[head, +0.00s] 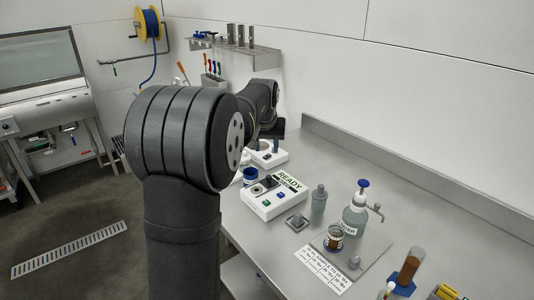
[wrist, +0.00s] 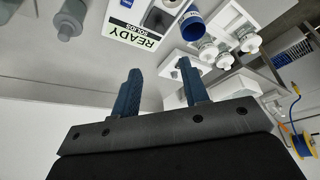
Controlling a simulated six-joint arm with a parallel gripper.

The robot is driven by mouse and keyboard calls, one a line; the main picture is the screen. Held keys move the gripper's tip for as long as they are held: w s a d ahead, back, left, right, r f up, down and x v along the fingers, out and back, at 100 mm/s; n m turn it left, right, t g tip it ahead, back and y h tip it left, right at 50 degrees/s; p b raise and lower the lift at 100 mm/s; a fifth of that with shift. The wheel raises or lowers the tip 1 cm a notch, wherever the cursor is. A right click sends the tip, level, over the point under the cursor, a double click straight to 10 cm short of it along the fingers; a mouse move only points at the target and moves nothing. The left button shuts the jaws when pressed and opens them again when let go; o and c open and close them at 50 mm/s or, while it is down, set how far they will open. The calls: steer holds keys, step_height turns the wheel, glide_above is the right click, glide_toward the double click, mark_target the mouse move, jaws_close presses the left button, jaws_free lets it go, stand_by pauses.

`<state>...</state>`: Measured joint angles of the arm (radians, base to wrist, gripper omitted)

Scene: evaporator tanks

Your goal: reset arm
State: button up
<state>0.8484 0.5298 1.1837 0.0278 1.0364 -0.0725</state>
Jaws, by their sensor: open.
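My gripper (wrist: 157,82) is open in the wrist view, its two blue fingers apart with nothing between them.
A white device (head: 268,155) stands near the gripper. Rightward on the steel bench (head: 405,195) are a grey bottle (head: 319,201), a blue-topped pump bottle (head: 355,217), a brown jar (head: 334,240), a label sheet (head: 322,270) and a brown tube (head: 408,268). A wall shelf (head: 235,45) is behind.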

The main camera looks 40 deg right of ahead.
mark_target(268, 177)
steer(key=shift+s+r, duration=0.1)
steer(key=shift+r, duration=0.1)
steer(key=x, duration=1.7)
steer(key=shift+f, duration=0.25)
steer(key=shift+a, duration=0.15)
steer(key=shift+r, duration=0.65)
steer(key=v, duration=1.6)
steer(key=shift+s, duration=0.1)
